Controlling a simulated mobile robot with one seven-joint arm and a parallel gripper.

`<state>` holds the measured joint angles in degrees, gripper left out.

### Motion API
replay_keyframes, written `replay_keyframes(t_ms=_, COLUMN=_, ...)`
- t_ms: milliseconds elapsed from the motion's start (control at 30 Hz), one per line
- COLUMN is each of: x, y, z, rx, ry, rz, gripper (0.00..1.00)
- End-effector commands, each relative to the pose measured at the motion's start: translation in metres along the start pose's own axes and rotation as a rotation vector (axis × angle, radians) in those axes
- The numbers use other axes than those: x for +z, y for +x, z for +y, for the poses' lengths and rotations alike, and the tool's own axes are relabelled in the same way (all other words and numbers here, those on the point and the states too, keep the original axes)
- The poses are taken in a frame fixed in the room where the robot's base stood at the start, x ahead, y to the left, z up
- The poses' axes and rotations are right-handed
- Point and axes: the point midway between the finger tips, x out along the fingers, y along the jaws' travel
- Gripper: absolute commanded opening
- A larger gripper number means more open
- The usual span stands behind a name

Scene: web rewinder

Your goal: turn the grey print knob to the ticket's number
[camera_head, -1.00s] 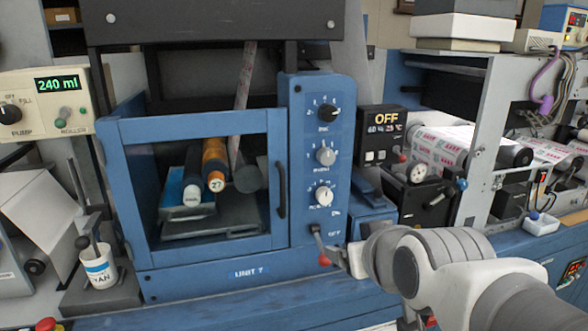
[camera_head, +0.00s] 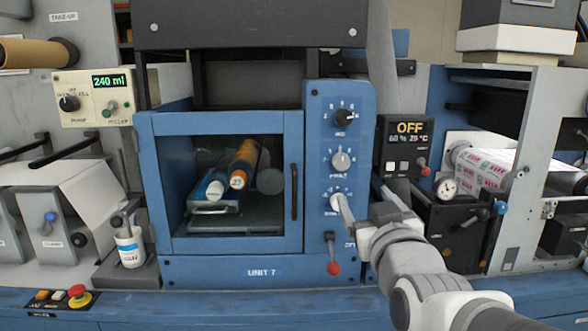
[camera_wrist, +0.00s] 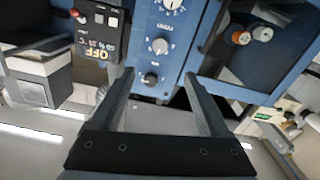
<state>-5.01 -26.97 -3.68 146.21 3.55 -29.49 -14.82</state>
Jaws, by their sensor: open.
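The grey print knob (camera_head: 341,160) is the middle of three dials on the blue panel of Unit 7. It also shows in the wrist view (camera_wrist: 159,46), which sees the panel upside down. My gripper (camera_wrist: 158,76) is open and empty, its fingers pointing at the panel and apart from the print knob. In the head view my gripper (camera_head: 349,208) is below the print knob, in front of the white bottom dial (camera_head: 335,200), and partly hides it. The dial's small numbers are too blurred to read surely. I cannot make out a ticket.
The black ink knob (camera_head: 344,117) is above the print knob. A red-tipped lever (camera_head: 333,268) hangs below the dials. The glazed door (camera_head: 296,190) with its handle is left of the panel. A dark box (camera_head: 404,145) reading OFF stands close to the right.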

Motion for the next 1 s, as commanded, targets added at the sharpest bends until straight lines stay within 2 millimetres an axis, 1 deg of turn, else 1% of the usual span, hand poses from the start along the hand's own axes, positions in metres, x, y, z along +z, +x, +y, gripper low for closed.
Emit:
replay_keyframes(t_ms=167, x=-0.003, y=0.011, z=0.001, rx=-0.001, ry=0.001, rz=-0.005, gripper=0.79)
replay_keyframes(t_ms=400, x=-0.005, y=0.032, z=0.001, rx=-0.002, ry=0.000, rz=-0.007, gripper=0.79)
replay_keyframes(t_ms=800, x=-0.004, y=0.057, z=0.001, rx=-0.001, ry=0.000, rz=-0.007, gripper=0.79)
replay_keyframes(t_ms=1000, x=-0.002, y=0.081, z=0.000, rx=-0.001, ry=0.000, rz=-0.006, gripper=0.79)
